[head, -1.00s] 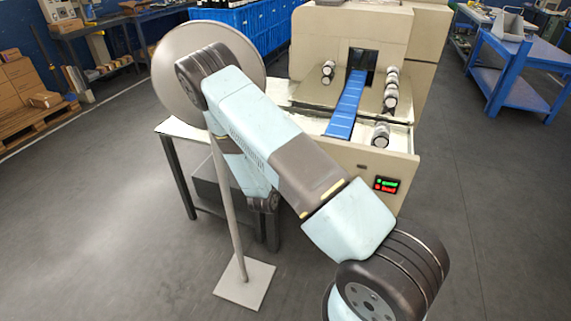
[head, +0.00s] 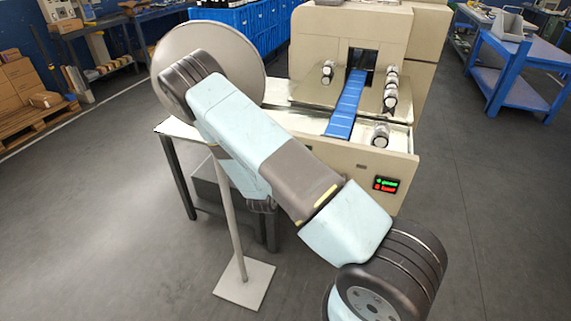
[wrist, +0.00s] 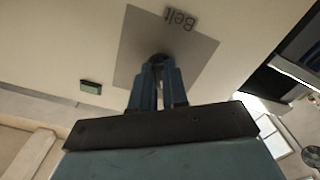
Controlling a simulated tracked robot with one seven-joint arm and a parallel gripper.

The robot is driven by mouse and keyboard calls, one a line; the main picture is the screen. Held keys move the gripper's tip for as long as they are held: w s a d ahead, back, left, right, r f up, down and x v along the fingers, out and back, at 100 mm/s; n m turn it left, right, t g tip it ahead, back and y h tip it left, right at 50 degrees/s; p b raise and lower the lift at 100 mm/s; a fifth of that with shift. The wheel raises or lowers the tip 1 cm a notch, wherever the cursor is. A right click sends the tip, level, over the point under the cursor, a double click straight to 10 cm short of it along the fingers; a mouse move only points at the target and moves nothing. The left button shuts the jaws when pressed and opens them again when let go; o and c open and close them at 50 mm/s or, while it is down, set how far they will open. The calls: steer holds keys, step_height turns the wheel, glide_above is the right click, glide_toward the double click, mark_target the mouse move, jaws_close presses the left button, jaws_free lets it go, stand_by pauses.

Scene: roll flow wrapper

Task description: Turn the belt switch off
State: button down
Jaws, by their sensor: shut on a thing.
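In the wrist view, the "Belt" label (wrist: 181,18) sits upside down on a grey plate (wrist: 195,47) on the beige machine panel. A dark round switch knob (wrist: 158,60) is at the middle of the plate. My gripper (wrist: 158,68) has its fingertips at the knob, shut on it, and the fingers hide most of it. The knob's setting cannot be made out. In the head view, the beige wrapper machine (head: 345,160) with its blue belt (head: 346,105) stands behind my arm; my gripper and the switch are hidden there.
A lit green and red display (head: 386,185) is on the machine's front. A small green piece (wrist: 91,87) is on the panel beside the plate. A round disc (head: 215,50) on a stand with a square base (head: 244,285) is close to my arm. Open floor lies to the right.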

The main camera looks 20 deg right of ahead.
steer(key=c, duration=1.1)
jaws_free()
steer(key=shift+a, duration=0.1)
steer(key=shift+c, duration=0.2)
steer(key=v, duration=1.4)
steer(key=shift+f, duration=0.1)
